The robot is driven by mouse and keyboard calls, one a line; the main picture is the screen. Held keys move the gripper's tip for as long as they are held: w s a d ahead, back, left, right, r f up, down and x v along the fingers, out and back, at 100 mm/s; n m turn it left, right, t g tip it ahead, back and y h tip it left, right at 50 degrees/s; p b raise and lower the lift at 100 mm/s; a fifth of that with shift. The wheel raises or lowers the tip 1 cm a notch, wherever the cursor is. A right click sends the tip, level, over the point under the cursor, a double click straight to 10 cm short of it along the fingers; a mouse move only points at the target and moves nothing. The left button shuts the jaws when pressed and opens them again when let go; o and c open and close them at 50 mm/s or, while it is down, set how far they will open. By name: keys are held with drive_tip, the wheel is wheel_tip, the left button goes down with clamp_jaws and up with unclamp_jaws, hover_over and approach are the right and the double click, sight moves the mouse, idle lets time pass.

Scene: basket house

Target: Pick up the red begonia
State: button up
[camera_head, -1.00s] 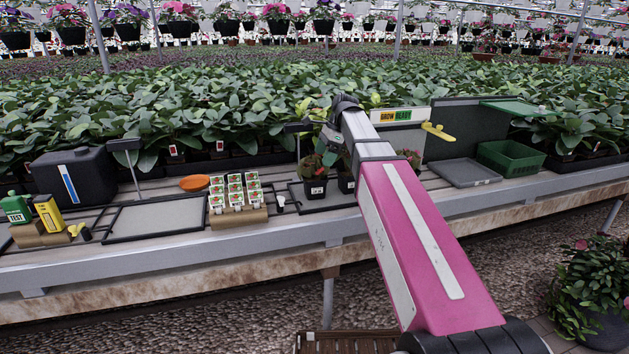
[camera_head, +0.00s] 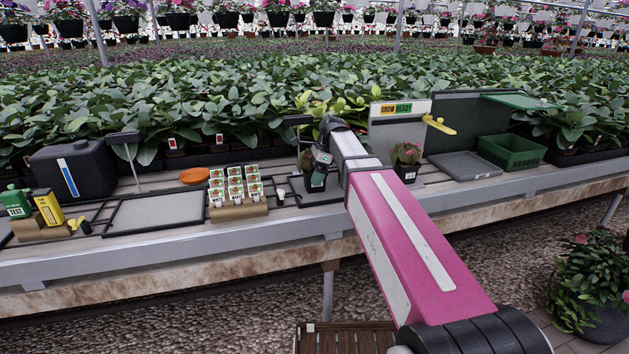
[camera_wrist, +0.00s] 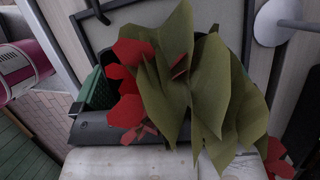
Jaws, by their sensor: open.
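The red begonia shows close up in the wrist view, with red flowers (camera_wrist: 130,85) and large green leaves (camera_wrist: 190,90) filling the middle. In the head view a small potted plant, its black pot (camera_head: 316,183) bearing a white label, stands on the bench at the left of my arm's end. My gripper (camera_head: 321,158) is open, right at this plant's foliage and above its pot. In the wrist view a green ribbed pad and a dark bar show beside the flowers. The leaves hide the pot and most of the jaws there, so contact cannot be told.
Another potted plant (camera_head: 407,158) with pinkish flowers stands right of my arm. A sign board (camera_head: 400,125), grey tray (camera_head: 465,166) and green crate (camera_head: 512,153) are right. Dense foliage lines the back.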

drive_tip(key=shift+a+f, duration=0.1)
drive_tip(key=shift+f, duration=0.2)
drive_tip(key=c, duration=0.8)
drive_tip(key=shift+r, duration=0.1)
